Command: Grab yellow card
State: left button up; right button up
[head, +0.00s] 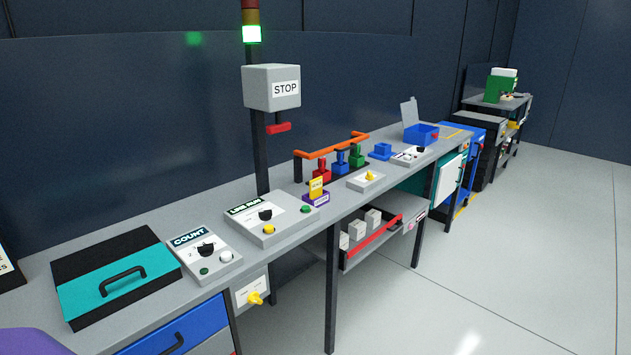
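A small yellow card (316,187) stands upright in a purple holder (317,200) on the grey workbench. It is just right of the line run panel (268,218) and in front of the red lever block (321,172). Neither of my grippers shows in the head view. No gripper is near the card. A purple shape at the bottom left corner is cut off and I cannot tell what it is.
A stop box (272,88) on a dark post rises behind the line run panel. A count panel (203,255) and a teal-and-black case (116,275) lie left. Floor (480,270) in front is clear.

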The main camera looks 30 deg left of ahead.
aim_at(316, 184)
jog(key=i+l+u, duration=0.1)
jog(key=i+u, duration=0.25)
jog(key=i+l+u, duration=0.2)
jog(key=i+u, duration=0.15)
jog(key=i+l+u, duration=0.35)
jog(key=k+j, duration=0.05)
